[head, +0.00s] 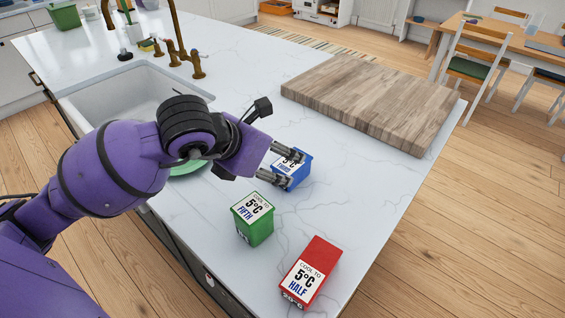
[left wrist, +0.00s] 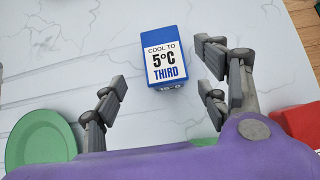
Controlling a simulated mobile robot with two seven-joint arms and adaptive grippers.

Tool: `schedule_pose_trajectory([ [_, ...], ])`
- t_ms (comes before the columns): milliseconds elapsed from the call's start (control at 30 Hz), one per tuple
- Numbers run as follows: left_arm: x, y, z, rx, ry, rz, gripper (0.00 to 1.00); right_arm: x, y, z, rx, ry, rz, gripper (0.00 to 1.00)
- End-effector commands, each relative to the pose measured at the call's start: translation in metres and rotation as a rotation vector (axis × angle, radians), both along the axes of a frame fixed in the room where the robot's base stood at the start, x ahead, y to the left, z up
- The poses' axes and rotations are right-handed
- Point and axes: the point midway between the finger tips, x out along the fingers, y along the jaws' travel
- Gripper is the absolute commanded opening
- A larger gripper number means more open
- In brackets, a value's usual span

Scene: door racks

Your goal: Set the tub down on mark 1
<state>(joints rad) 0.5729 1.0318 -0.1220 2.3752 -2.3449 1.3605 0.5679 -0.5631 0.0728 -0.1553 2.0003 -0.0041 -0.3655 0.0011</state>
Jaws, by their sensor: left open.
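Three small tubs with printed labels stand on the white marble counter. The blue tub (head: 291,176), labelled "5°C THIRD", is at my left gripper (head: 293,169), which is open. In the left wrist view the blue tub (left wrist: 164,58) stands ahead of the open fingers (left wrist: 163,78), lined up with the gap between them. No finger clearly touches it there. The green tub (head: 254,219) reads "FIFTH" and the red tub (head: 310,271) reads "HALF"; both stand nearer the front. No mark 1 can be made out. My right gripper is not in view.
A thick wooden board (head: 370,98) lies behind the tubs. A sink (head: 85,98) with brass taps is at the left. A green plate (left wrist: 40,138) lies left of the fingers in the left wrist view. The counter right of the tubs is bare.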

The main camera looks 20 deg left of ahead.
Motion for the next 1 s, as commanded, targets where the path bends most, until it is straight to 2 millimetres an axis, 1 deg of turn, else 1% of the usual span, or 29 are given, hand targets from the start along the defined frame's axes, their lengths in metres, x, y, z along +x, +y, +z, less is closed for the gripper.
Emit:
schedule_pose_trajectory([
  [33,-0.002,-0.001,0.002,-0.005,-0.014,0.001,0.67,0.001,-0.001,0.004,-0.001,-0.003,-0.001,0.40],
  [167,0.002,-0.002,-0.003,-0.007,-0.026,0.004,0.67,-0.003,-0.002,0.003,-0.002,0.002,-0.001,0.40],
  [367,0.017,-0.008,-0.020,-0.007,-0.023,0.004,0.67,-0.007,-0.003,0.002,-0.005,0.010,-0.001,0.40],
  [567,0.036,-0.021,-0.035,-0.007,-0.025,0.004,0.67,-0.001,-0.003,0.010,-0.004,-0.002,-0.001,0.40],
  [700,0.047,-0.025,-0.049,-0.006,-0.023,0.004,0.67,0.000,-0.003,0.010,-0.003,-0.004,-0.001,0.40],
  [800,0.050,-0.026,-0.053,-0.006,-0.023,0.004,0.67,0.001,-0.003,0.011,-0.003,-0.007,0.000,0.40],
  [1000,0.050,-0.026,-0.053,-0.006,-0.024,0.003,0.67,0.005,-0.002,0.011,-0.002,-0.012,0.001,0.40],
])
